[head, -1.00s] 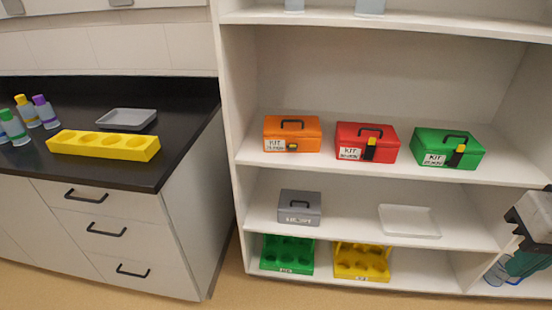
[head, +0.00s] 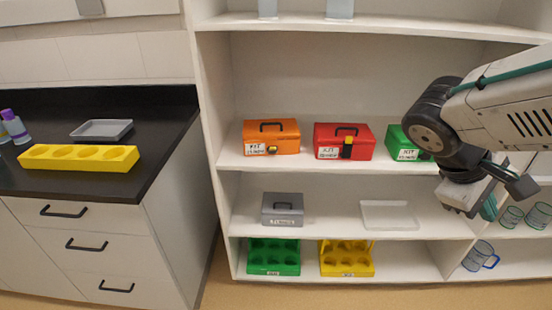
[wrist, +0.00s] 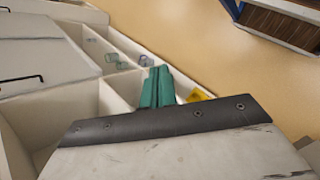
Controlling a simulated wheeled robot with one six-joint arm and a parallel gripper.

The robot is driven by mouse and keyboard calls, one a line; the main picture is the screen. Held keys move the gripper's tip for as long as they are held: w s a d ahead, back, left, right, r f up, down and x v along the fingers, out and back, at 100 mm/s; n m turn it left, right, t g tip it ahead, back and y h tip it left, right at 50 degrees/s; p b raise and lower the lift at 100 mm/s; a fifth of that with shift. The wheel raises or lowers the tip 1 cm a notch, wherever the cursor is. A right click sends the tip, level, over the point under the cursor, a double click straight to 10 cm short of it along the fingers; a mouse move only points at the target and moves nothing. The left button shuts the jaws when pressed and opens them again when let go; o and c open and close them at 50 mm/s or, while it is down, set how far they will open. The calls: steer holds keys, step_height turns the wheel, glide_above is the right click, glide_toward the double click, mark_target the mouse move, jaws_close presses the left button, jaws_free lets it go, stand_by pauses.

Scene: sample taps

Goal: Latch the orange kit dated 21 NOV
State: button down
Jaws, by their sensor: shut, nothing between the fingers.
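The orange kit (head: 285,132) stands on the middle shelf at the left in the head view, with a dark handle on its lid. Its white label (head: 256,149) reads KIT, with a date too small to read surely. A small yellow and black latch (head: 272,150) sits low on its front; its exact position is unclear. My gripper shows its teal fingers in the wrist view (wrist: 157,86), shut and empty. In the head view it is at the right, partly hidden behind my wrist, well away from the orange kit.
A red kit (head: 343,143) and a green kit (head: 398,141) share the shelf; my arm partly covers the green one. Below are a grey box (head: 283,209), a white tray (head: 390,216) and green and yellow racks. A black counter (head: 165,120) stands left.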

steer(key=w+a+f+n+t+h, duration=0.1)
steer(key=w+a+n+t+h, duration=0.15)
steer(key=w+n+t, duration=0.35)
steer(key=w+a+f+n+t+h, duration=0.1)
steer(key=w+a+n, duration=0.2)
steer(key=w, duration=0.4)
steer(key=w+a+f+n+t+h, duration=0.1)
steer(key=w+a+n+t+h, duration=0.15)
steer(key=w+n+t, duration=0.35)
steer(key=w+a+f+n+t+y, duration=0.1)
steer(key=a+f+n+t+y, duration=0.1)
steer(key=a+f+n+y, duration=0.3)
steer(key=w+a+f+n+t+y, duration=0.2)
steer(key=a+f+n+y, duration=0.3)
steer(key=a, duration=0.8)
steer(key=w+a+f+n+t+y, duration=0.1)
steer(key=w+a+f+n+y, duration=0.1)
steer(key=a+f+n+y, duration=0.3)
steer(key=a+f+n, duration=0.1)
steer(key=a, duration=0.2)
steer(key=shift+w+a+t+y, duration=0.25)
steer(key=shift+a+t+y, duration=0.15)
steer(key=shift+w, duration=0.1)
